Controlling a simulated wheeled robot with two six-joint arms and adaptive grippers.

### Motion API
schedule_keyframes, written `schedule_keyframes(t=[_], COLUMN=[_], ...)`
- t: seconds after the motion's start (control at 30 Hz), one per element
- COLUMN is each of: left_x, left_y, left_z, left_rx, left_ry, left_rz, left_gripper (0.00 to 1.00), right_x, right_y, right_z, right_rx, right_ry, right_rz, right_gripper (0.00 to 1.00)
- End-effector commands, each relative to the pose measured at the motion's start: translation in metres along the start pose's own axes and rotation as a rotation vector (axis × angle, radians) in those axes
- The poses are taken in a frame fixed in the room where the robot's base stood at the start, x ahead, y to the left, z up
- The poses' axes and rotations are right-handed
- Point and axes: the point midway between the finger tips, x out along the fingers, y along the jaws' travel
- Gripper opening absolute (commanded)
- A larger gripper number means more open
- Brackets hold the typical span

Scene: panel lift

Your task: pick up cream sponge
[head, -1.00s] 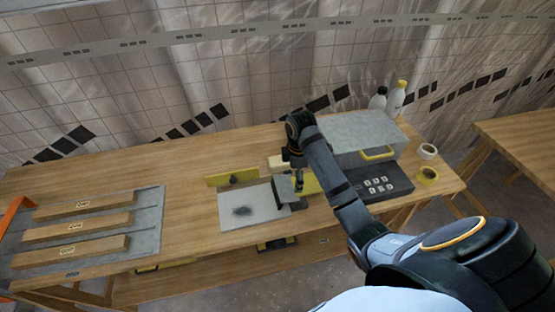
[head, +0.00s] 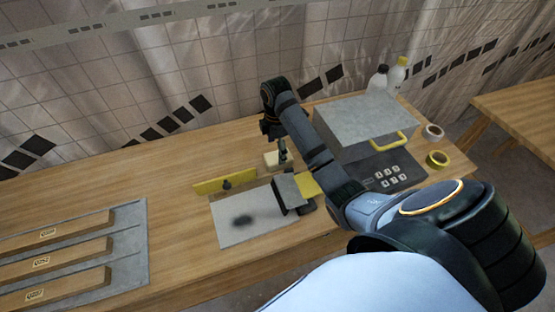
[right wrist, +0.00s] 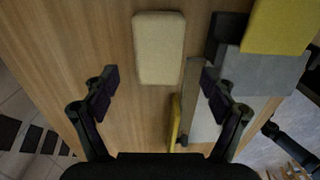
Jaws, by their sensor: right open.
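The cream sponge (head: 272,161) is a small pale block on the wooden table, behind the grey sheet. In the right wrist view the sponge (right wrist: 158,48) lies flat, ahead of the fingertips and roughly centred between their lines. My right gripper (head: 283,152) points down beside the sponge in the head view, covering part of it. In the right wrist view my right gripper (right wrist: 160,84) has its fingers wide apart with nothing between them. My left gripper is not in view.
A grey sheet with a dark smudge (head: 243,219), a yellow strip with a black knob (head: 225,184) and a grey-and-yellow block (head: 290,190) are close by. A grey box (head: 365,125), bottles (head: 397,73) and tape rolls (head: 437,158) stand right. Labelled wooden bars (head: 60,255) lie left.

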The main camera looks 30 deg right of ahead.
Motion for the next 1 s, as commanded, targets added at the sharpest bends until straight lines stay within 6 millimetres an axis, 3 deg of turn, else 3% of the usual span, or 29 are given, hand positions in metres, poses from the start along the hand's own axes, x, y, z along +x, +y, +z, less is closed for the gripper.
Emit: schedule_keyframes(t=[0.1, 0.2, 0.43, 0.7, 1.0], left_x=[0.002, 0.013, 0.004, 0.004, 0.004], left_y=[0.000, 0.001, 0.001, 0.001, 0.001], left_z=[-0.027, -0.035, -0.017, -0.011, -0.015], left_rx=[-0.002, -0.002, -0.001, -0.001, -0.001], left_ry=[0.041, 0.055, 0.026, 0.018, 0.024], left_rz=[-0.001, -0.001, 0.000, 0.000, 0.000], left_gripper=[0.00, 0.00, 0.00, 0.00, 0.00], right_x=[0.003, 0.020, 0.048, 0.052, 0.052], right_y=[0.001, 0.002, 0.004, 0.005, 0.004], right_z=[0.001, 0.003, 0.007, 0.006, 0.006], right_rx=[0.000, 0.001, 0.001, 0.000, 0.000], right_ry=[0.000, -0.001, -0.001, 0.000, 0.000], right_rz=[0.001, -0.001, -0.001, 0.001, 0.001], right_gripper=[0.85, 0.85, 0.85, 0.84, 0.43])
